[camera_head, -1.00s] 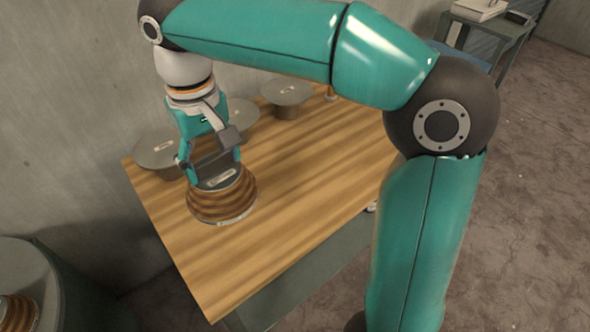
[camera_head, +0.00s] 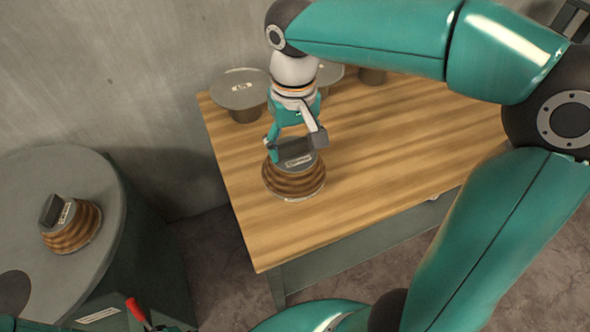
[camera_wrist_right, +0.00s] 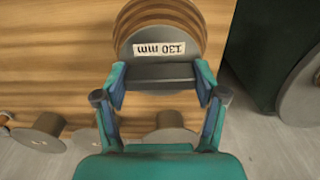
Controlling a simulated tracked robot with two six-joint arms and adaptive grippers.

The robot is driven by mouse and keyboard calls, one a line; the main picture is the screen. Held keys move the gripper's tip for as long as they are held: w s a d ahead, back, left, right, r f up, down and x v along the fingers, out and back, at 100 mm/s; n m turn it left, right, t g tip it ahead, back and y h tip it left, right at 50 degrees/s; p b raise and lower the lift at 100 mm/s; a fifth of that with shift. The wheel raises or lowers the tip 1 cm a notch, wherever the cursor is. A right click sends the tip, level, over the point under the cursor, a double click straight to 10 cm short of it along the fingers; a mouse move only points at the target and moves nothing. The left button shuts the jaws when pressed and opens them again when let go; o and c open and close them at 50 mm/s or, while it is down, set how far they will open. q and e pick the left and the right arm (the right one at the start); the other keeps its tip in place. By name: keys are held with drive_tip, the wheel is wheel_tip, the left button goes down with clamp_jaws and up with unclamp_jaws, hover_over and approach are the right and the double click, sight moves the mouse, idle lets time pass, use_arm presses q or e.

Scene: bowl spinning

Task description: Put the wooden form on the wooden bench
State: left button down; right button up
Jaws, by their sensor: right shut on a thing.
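A wooden form (camera_head: 295,183), round with brown ribbed layers and a grey top block, is at the wooden bench's (camera_head: 400,160) left part. It looks seated on the bench top, but its underside is hidden. My right gripper (camera_head: 294,153) comes from above and is shut on the form's grey block. A second wooden form (camera_head: 73,230) stands on a round grey table at left.
Several grey flanged pieces (camera_head: 240,90) stand along the bench's wall side. The round grey table (camera_head: 100,180) is at left, with a gap to the bench. A red handle (camera_head: 137,309) shows at the lower edge. The bench's front and right are clear.

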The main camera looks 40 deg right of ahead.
drive_tip(key=shift+f+b, duration=0.4)
drive_tip(key=shift+f, duration=3.6)
drive_tip(key=o, duration=1.8)
drive_tip(key=shift+f, duration=0.1)
wheel_tip(320, 180, up, 12)
drive_tip(key=shift+r+p, duration=0.1)
drive_tip(key=shift+p, duration=0.75)
drive_tip(key=shift+s, duration=0.1)
